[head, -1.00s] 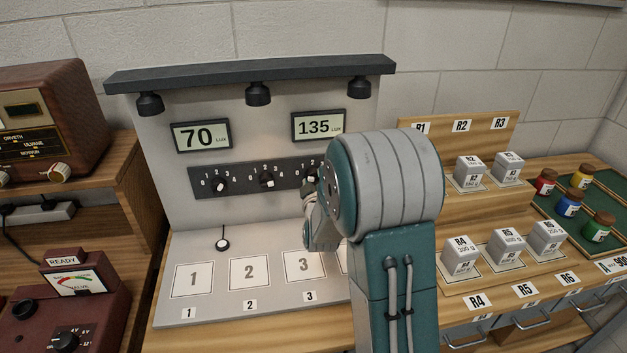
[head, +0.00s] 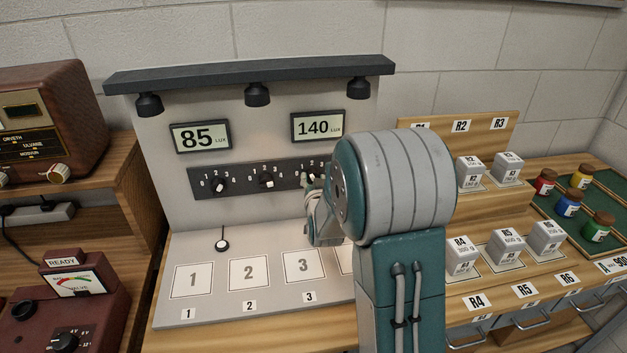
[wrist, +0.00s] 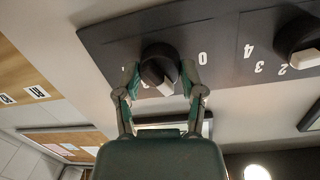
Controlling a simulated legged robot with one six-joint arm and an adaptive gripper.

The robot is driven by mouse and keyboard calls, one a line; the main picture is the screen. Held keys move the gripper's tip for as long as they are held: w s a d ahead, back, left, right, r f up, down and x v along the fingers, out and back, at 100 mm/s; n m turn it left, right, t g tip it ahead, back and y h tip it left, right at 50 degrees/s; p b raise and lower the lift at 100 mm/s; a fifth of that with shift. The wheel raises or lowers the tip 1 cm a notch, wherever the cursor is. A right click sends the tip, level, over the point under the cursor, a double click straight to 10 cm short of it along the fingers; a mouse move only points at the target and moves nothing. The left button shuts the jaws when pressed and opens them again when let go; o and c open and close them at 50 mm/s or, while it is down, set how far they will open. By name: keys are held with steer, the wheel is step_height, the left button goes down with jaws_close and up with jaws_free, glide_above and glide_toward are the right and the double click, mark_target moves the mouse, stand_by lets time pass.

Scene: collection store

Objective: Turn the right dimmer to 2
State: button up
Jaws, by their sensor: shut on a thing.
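The right dimmer is a black knob (wrist: 157,65) with a white pointer on the dark dimmer strip. In the wrist view it stands between the two fingers of my gripper (wrist: 160,75), which are shut on its sides. Its white pointer (wrist: 166,88) faces the lower part of that view; fingers cover some of its scale, so I cannot tell the exact number. In the head view my gripper (head: 311,186) is at the right end of the strip (head: 240,182), and my arm hides most of this dimmer. The left display (head: 200,137) reads 85 lux, the right display (head: 318,127) 140 lux.
The left dimmer (head: 219,184) and the middle dimmer (head: 267,179) are beside it on the strip. Lamps hang from the dark bar (head: 200,75) above. A small round sensor (head: 222,245) lies on the panel base behind card 1 (head: 193,279). Grey blocks (head: 505,243) stand at right.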

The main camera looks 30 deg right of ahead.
steer(key=m, duration=0.4)
steer(key=shift+s+f+y, duration=0.1)
steer(key=shift+f+y, duration=0.2)
steer(key=shift+m, duration=0.3)
steer(key=o, duration=1.1)
steer(key=shift+o, duration=0.2)
steer(key=shift+r, duration=0.15)
steer(key=v, duration=1.1)
steer(key=shift+s, duration=0.35)
steer(key=shift+a, duration=0.15)
